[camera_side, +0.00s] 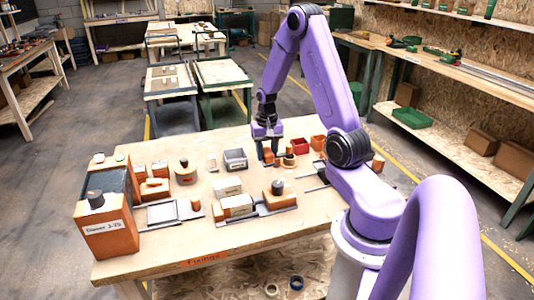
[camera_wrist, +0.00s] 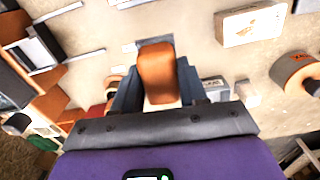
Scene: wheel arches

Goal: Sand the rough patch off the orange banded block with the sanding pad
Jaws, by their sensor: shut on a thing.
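My gripper (camera_side: 268,152) is low over the far middle of the workbench. In the wrist view my gripper (camera_wrist: 157,88) is shut on a rounded orange-brown piece (camera_wrist: 156,66), which looks like wood or leather; I cannot tell for sure whether it is the sanding pad. Its underside is hidden, so contact with the bench is unclear. A pale block (camera_wrist: 251,24) with a brownish mark on top lies at the upper right of the wrist view, apart from my gripper. I cannot tell for certain which piece is the orange banded block or see a rough patch clearly.
A grey bin (camera_side: 235,160) stands left of my gripper and a red bin (camera_side: 300,146) right of it. An orange block with a dark knob (camera_side: 277,190) stands nearer the front. A large orange box (camera_side: 106,232) fills the left corner. The bench's front strip is clear.

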